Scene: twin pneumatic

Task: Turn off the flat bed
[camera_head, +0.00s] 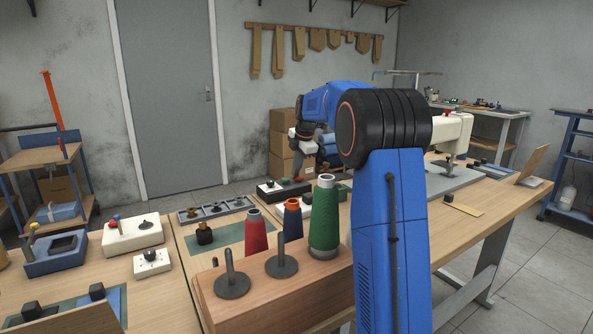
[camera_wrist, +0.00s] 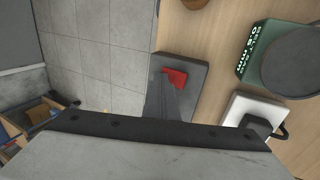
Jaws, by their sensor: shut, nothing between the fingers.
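A cream machine head (camera_head: 452,128) over a flat grey bed plate (camera_head: 462,180) shows on the long table, partly hidden behind my blue arm. My gripper (camera_head: 298,166) hangs down past the left side of my arm, above the far part of the table. Its fingers are small and dark here, shut and empty. In the wrist view a grey block with a red switch-like part (camera_wrist: 175,76) lies at the table's edge, ahead of my gripper body. A dark tapering piece reaches to the red part; I cannot tell whether they touch.
A green box marked in mm (camera_wrist: 256,50) and a white box with a black knob (camera_wrist: 243,108) sit right of the red part. Thread cones, a green one (camera_head: 325,215) among them, stand on the near table. Cardboard boxes (camera_head: 283,130) stand behind.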

